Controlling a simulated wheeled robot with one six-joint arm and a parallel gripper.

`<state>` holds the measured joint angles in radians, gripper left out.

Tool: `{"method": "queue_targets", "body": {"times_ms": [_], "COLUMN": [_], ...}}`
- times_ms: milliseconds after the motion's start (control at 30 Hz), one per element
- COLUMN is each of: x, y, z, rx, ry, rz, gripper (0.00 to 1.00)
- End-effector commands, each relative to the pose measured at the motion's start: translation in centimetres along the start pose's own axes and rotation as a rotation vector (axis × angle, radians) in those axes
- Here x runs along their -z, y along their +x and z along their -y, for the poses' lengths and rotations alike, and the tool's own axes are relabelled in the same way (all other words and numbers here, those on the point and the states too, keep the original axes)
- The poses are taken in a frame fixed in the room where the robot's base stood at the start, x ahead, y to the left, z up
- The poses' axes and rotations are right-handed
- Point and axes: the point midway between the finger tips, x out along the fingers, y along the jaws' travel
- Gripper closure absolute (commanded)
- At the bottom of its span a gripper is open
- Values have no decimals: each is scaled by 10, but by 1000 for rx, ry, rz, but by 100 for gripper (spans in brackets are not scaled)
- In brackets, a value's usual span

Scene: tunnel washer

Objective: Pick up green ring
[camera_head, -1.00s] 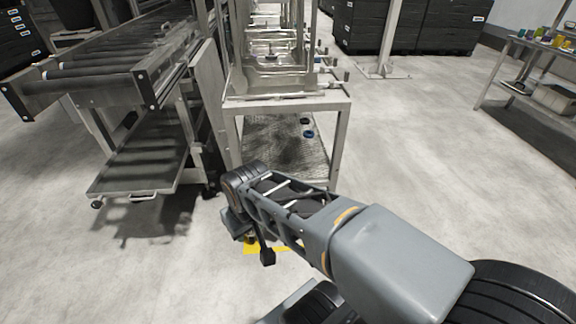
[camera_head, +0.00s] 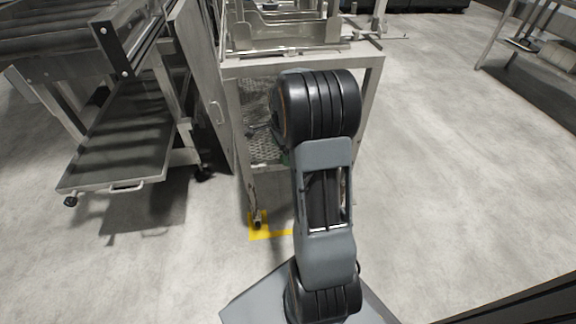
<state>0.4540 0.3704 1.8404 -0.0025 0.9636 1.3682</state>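I cannot make out a whole green ring. A small dark green patch (camera_head: 285,157) shows at the left edge of my arm, on the lower mesh shelf (camera_head: 267,150) of the metal frame; it is too small and covered to tell whether it is the ring. My arm stands upright in front of the frame and its large black joint hides much of the shelf. My gripper cannot be made out; it seems hidden behind that joint.
The metal frame (camera_head: 370,62) stands straight ahead, with a metal tray on top. A roller conveyor with a low wheeled shelf (camera_head: 125,160) is at the left. A side table (camera_head: 545,50) is at the upper right. The floor to the right is clear.

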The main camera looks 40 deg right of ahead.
Motion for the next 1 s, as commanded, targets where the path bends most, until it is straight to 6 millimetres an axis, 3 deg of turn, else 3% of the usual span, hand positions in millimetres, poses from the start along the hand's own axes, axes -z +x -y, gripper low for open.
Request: {"method": "queue_targets", "body": {"times_ms": [33,67,100,600,767,1000], "x": [13,16,14,28,30,30], "y": [22,23,15,10,13,34], "z": [6,9,12,42,46,47], "rx": [-18,-19,-10,27,30,31], "ry": [89,142,202,1034,1149,1181], "rz": [4,5,3,11,14,15], "gripper": [6,6,6,6,6,6]}}
